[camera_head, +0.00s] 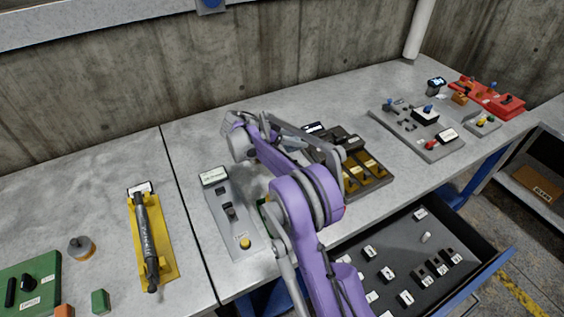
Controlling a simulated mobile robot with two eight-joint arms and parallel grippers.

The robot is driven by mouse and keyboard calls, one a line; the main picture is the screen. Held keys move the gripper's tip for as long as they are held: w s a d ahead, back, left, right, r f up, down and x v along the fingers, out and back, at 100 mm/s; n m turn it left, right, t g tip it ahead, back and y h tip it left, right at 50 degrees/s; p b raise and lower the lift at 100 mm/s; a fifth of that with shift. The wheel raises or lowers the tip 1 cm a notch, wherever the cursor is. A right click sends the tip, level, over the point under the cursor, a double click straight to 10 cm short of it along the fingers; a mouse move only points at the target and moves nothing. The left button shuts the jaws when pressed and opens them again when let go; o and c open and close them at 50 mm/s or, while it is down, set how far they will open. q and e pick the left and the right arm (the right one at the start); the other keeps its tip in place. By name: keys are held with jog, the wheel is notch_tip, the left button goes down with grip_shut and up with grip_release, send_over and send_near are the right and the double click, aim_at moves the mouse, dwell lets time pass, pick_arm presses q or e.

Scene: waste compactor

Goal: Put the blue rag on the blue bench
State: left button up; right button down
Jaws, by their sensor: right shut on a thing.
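The blue bench is the long worktop (390,155) with a grey top and blue frame parts below its front edge. My right arm, purple and grey, reaches over it from the bottom. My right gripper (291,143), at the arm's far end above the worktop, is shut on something. The arm and wrist hide most of its jaws, so I cannot make out what it holds. I see no blue rag in this view. My left gripper is not in view.
A yellow holder (172,263) with a black tool, a green box (42,278), a grey switch panel (220,209), a grey control plate (395,125) and a red tray (506,107) occupy the worktop. An open drawer (398,246) juts out in front. Bare worktop lies at the back left.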

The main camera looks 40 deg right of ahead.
aim_at(296, 151)
notch_tip(296, 151, down, 5)
jog(key=shift+s+f, duration=0.15)
jog(key=shift+f, duration=2.25)
jog(key=shift+c, duration=0.4)
grip_release()
jog(key=shift+r, duration=0.1)
jog(key=v, duration=1.2)
